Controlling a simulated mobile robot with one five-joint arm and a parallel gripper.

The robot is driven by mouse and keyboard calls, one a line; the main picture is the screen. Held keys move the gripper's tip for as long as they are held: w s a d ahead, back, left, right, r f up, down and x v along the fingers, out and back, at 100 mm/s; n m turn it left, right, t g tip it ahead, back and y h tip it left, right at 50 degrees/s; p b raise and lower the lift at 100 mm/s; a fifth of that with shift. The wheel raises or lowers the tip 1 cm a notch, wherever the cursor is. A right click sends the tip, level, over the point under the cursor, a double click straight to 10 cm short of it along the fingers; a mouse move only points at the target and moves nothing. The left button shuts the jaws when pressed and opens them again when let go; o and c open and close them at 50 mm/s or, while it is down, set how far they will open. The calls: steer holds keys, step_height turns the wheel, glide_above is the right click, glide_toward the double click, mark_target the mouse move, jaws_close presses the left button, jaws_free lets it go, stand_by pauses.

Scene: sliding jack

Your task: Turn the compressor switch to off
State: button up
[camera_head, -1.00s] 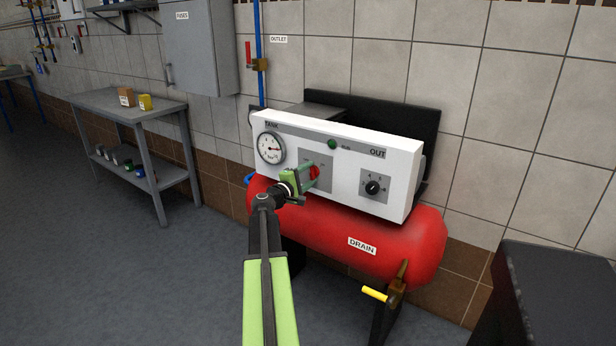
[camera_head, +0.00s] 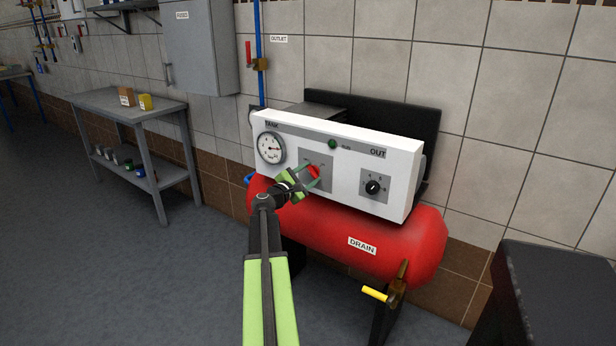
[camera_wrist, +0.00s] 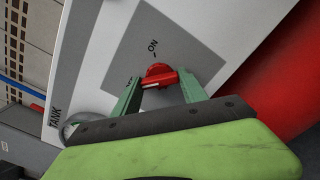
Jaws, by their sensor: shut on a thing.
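The compressor switch is a red rotary knob (camera_head: 314,172) on a grey plate of the white control panel (camera_head: 340,190). In the wrist view the red knob (camera_wrist: 159,77) sits between my two green fingers, with a white mark at its left end. The word ON shows above it; another label at its left is partly hidden by a finger. My gripper (camera_head: 312,174) is at the panel, shut on the knob; it also shows in the wrist view (camera_wrist: 162,82). The panel stands on the red compressor tank (camera_head: 410,240).
A pressure gauge (camera_head: 270,148) and a black dial (camera_head: 373,187) flank the switch. A green lamp (camera_head: 332,144) is above it. A yellow-handled drain valve (camera_head: 376,294) juts out below the tank. A grey table (camera_head: 95,100) stands left, a dark box (camera_head: 555,290) right.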

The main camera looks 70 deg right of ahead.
steer(key=shift+w+d+r, duration=0.1)
steer(key=shift+w, duration=0.05)
steer(key=o, duration=1.4)
steer(key=shift+c, duration=0.2)
steer(key=v, duration=1.7)
steer(key=shift+a, duration=0.35)
